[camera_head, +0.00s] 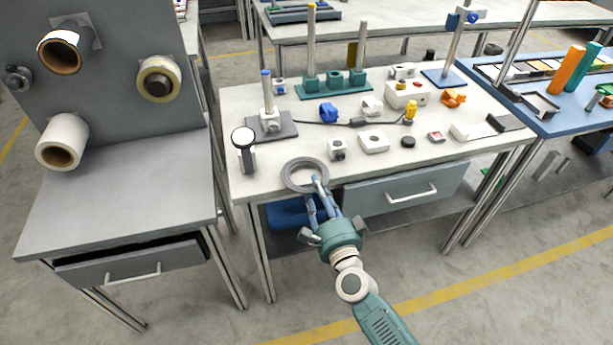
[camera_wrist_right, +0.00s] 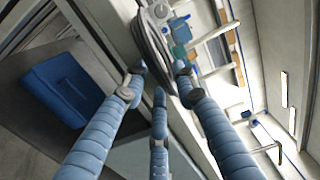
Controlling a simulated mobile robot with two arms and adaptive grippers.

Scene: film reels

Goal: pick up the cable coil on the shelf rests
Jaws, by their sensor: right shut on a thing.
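The cable coil (camera_head: 293,164) is a dark grey ring at the front left edge of the light workbench. In the right wrist view the coil (camera_wrist_right: 153,42) shows nearly edge-on, between the blue fingertips. My right gripper (camera_head: 319,188) reaches in from the front and is shut on the near side of the coil; it also shows in the right wrist view (camera_wrist_right: 160,75). I cannot tell whether the coil touches the bench top or is a little above it. My left gripper is not in view.
The workbench (camera_head: 262,160) has a drawer (camera_head: 390,197) below its front edge and a blue bin (camera_head: 285,213) underneath. A round-topped stand (camera_head: 245,150) and a white block with a knob (camera_head: 337,150) are near the coil. A grey panel with several rolls (camera_head: 62,141) stands left.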

